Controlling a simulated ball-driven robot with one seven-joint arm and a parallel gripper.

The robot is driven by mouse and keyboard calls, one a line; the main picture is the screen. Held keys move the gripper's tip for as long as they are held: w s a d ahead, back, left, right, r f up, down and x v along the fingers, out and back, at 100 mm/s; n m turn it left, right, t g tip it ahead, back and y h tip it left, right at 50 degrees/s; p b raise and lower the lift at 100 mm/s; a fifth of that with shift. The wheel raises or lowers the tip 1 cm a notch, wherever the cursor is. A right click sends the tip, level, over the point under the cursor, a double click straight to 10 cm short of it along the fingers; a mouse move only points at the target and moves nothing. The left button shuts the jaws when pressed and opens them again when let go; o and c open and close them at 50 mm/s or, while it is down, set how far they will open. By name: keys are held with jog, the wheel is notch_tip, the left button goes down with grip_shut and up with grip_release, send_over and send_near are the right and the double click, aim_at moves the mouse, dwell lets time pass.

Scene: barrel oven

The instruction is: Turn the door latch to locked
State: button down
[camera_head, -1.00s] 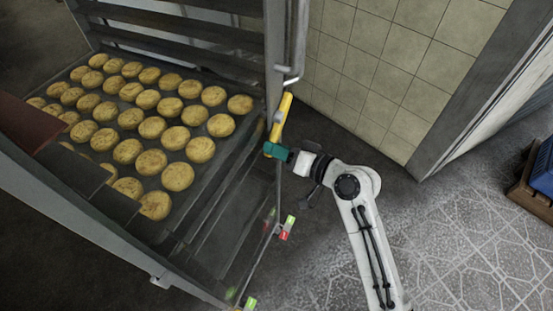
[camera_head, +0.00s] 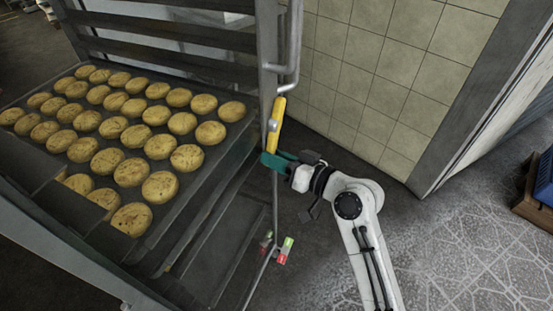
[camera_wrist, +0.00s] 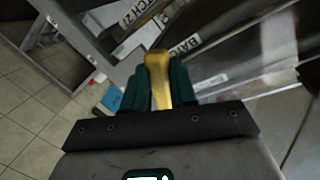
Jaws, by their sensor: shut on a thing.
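The yellow door latch handle (camera_head: 277,115) sits on the front post of the rack, at the side nearest the tiled wall. It points up, slightly tilted, in the head view. My gripper (camera_head: 274,160), with green fingers, is shut on its lower end. In the wrist view the yellow handle (camera_wrist: 158,82) lies between the two green fingers of my gripper (camera_wrist: 158,92). A small red and green marker (camera_head: 284,250) shows lower down, beside a thin rod. The fingers hide part of the handle's lower end.
The rack holds a tray (camera_head: 100,222) of several round baked pieces left of my gripper. A tiled wall (camera_head: 375,75) stands behind and right. A blue crate (camera_head: 545,175) sits at the far right edge. The patterned floor (camera_head: 460,260) at right is clear.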

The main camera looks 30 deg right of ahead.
jog(key=c, duration=0.9)
grip_release()
jog(key=shift+s, duration=0.1)
jog(key=v, duration=1)
jog(key=shift+s+d+b, duration=0.15)
jog(key=shift+s+b, duration=0.1)
jog(key=shift+b, duration=0.05)
